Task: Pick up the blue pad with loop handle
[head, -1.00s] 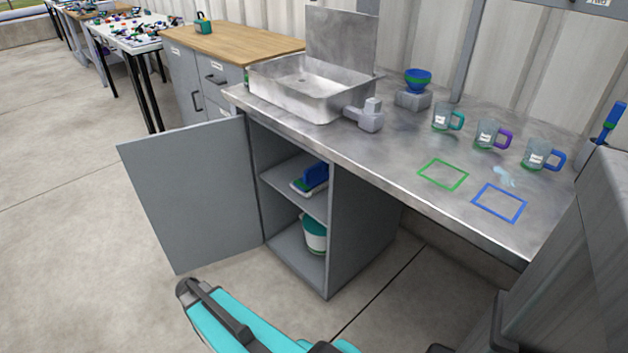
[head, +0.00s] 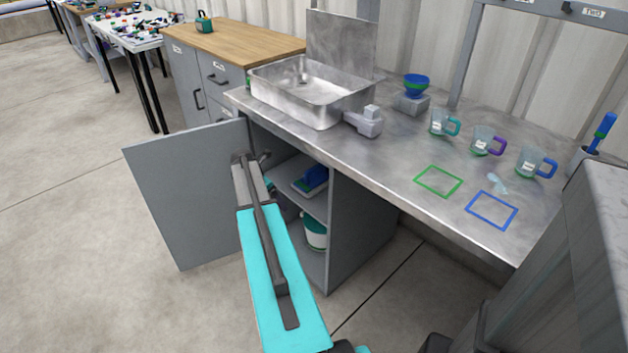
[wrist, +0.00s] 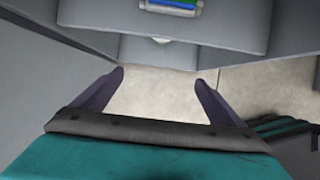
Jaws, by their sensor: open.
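The blue pad (head: 314,178) lies on the upper shelf (head: 312,203) of the open cabinet under the counter, on a pale base with some green. Its loop handle is too small to make out. In the wrist view, a blue and green piece (wrist: 175,4), which looks like the pad, is cut off at the top edge. My gripper (wrist: 160,76) is open, with nothing between its fingers. In the head view, my arm reaches up to the cabinet opening, left of the pad, and mostly hides the gripper.
The cabinet door (head: 190,195) stands open at the left. A white and green bucket (head: 315,232) sits on the lower shelf. The counter (head: 390,165) overhangs the opening and carries a sink (head: 312,92), several mugs and green and blue outlines. Floor is clear in front.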

